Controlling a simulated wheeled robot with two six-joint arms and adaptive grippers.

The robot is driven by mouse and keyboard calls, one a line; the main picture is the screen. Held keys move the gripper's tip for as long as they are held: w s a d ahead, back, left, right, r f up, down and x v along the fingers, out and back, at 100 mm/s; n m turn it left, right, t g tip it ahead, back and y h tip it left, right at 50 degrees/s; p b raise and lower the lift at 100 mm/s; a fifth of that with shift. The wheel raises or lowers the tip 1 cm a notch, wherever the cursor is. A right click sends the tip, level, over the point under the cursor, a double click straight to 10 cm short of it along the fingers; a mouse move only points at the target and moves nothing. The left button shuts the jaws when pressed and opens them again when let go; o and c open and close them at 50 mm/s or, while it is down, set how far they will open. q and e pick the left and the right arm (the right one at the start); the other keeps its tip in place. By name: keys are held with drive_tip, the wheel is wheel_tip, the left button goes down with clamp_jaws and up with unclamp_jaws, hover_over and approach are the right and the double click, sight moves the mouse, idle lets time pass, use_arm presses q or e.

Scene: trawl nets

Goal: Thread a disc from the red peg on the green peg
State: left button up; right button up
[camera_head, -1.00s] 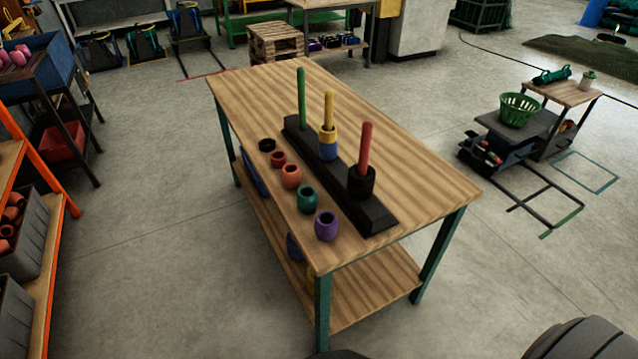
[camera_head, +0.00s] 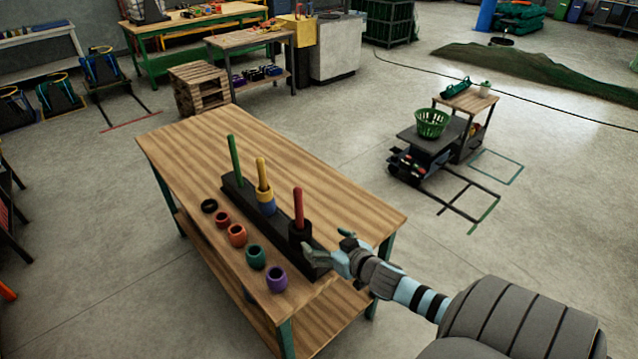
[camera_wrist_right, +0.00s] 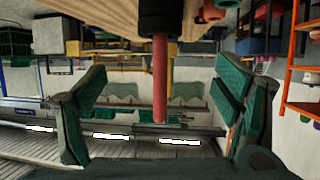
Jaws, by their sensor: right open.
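The red peg (camera_head: 298,205) stands at the near end of the black base (camera_head: 233,188). A black disc (camera_head: 299,236) sits low around it. The green peg (camera_head: 235,157) stands bare at the far end. Between them, the yellow peg (camera_head: 262,170) carries a yellow ring above a blue one. My right gripper (camera_head: 328,245) is open and empty, close to the right of the black disc. In the right wrist view, which looks upside down, the red peg (camera_wrist_right: 160,80) and black disc (camera_wrist_right: 160,18) show between the spread fingers (camera_wrist_right: 162,92). My left gripper is out of view.
The base stands on a wooden table (camera_head: 180,150). Several loose rings, including a purple one (camera_head: 276,279) and a teal one (camera_head: 255,256), lie along its left side. The tabletop right of the base is clear. A cart with a green basket (camera_head: 432,122) stands farther right.

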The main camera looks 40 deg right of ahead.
sight(303, 229)
drive_tip(key=b+x, duration=0.2)
drive_tip(key=x, duration=0.2)
drive_tip(key=b+x, duration=0.3)
drive_tip(key=x, duration=0.2)
drive_tip(key=b+x, duration=0.2)
drive_tip(key=x, duration=0.2)
drive_tip(key=shift+w+d+f, duration=0.1)
drive_tip(key=shift+w+f, duration=0.1)
drive_tip(key=shift+f, duration=0.35)
drive_tip(key=shift+w+b, duration=0.3)
drive_tip(key=shift+w, duration=0.05)
drive_tip(key=shift+r, duration=0.1)
drive_tip(key=shift+s, duration=0.1)
drive_tip(key=c, duration=1.4)
drive_tip(key=shift+o, duration=0.2)
wheel_tip(303, 229, up, 8)
drive_tip(key=p, duration=0.8)
drive_tip(key=shift+r+p, duration=0.25)
drive_tip(key=shift+p, duration=0.05)
drive_tip(key=shift+r, duration=5.35)
